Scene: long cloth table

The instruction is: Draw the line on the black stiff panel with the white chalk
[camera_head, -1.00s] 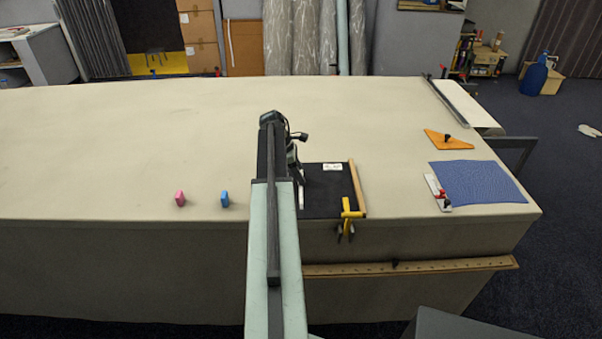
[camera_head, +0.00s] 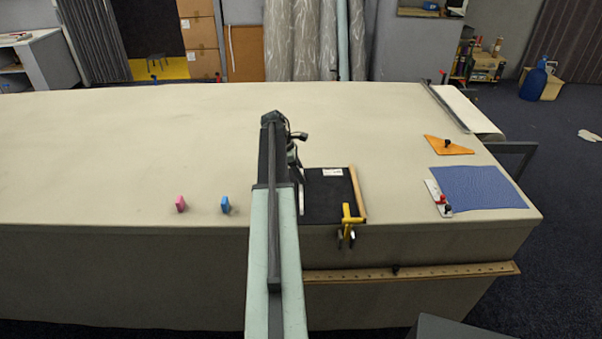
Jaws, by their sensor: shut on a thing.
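The black stiff panel (camera_head: 328,202) lies flat at the table's front edge. A wooden strip (camera_head: 357,190) runs along its right side, with a yellow clamp (camera_head: 350,222) at the front edge. My arm reaches over the table and covers the panel's left side. My gripper (camera_head: 301,188) is low over the panel's left part, shut on the white chalk (camera_head: 301,201), a small pale upright piece. I cannot tell whether the chalk touches the panel. No line can be made out on the panel at this size.
To the right lie a blue cloth (camera_head: 480,187), a white tool (camera_head: 437,198) with a red knob and an orange triangle (camera_head: 448,145). The table's middle and left are clear.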

